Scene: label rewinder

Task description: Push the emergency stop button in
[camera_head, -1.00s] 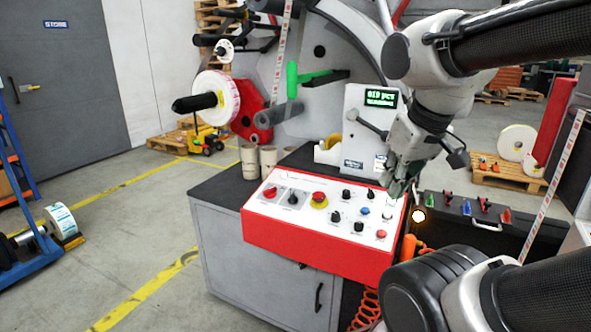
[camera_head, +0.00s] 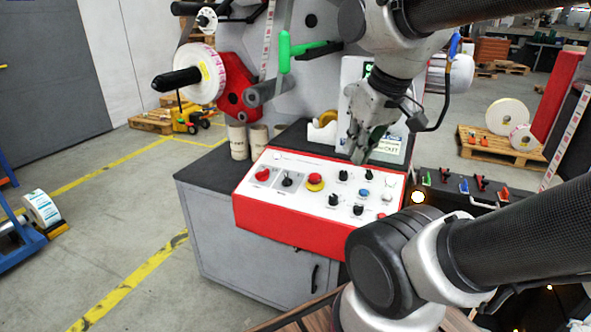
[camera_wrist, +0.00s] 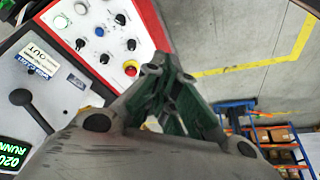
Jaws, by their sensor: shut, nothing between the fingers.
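The emergency stop button (camera_head: 315,181) is a red mushroom head on a yellow ring, on the white sloping top of the red control box (camera_head: 290,233). It also shows in the wrist view (camera_wrist: 131,68), just left of the fingertips. My gripper (camera_head: 357,156) is shut and empty. In the head view it is above the box's back edge, up and to the right of the button, apart from it. In the wrist view my gripper (camera_wrist: 158,66) has its fingertips together beside the button in the picture. Whether the button is pressed in cannot be told.
The rewinder's display housing (camera_head: 352,100) stands behind my gripper.

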